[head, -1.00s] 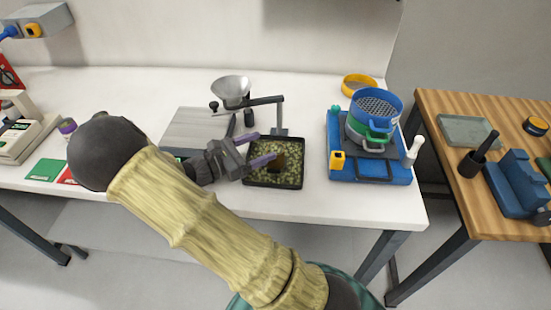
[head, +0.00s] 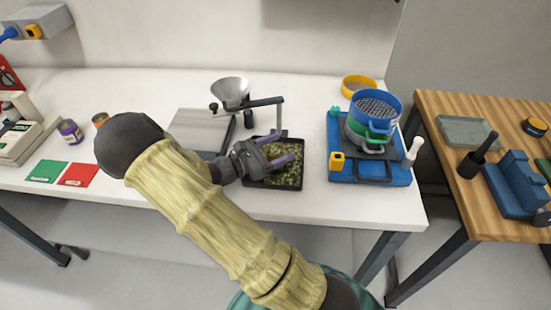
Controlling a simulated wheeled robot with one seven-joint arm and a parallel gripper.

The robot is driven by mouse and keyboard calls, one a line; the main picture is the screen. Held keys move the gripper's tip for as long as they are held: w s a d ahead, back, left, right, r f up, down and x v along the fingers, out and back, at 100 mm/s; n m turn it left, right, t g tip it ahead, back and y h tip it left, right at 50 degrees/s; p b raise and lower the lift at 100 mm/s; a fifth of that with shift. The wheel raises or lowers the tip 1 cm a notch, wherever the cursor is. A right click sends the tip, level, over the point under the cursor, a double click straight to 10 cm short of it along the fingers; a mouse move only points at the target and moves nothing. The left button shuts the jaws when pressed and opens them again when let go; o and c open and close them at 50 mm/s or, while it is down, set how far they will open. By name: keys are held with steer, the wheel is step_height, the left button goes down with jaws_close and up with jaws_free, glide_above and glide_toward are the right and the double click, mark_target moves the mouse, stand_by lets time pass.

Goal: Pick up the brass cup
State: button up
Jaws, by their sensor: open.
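My gripper (head: 284,148) is open over the black tray (head: 300,172) of green-brown granules, on the white bench. Its two purple-tipped fingers are spread and point to the right. The brass cup is not clearly visible. The area between and behind the fingers, where a small brown object showed earlier, is largely covered by my gripper. I cannot tell whether the fingers touch anything.
A steel funnel (head: 230,92) on a stand with a dark arm rises just behind the tray. A blue sieve shaker (head: 371,168) stands to the right. A grey plate (head: 196,130) lies to the left. Red (head: 78,175) and green (head: 47,171) cards lie far left.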

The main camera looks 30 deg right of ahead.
steer(key=shift+d, duration=0.75)
steer(key=c, duration=1.2)
steer(key=shift+r, duration=0.1)
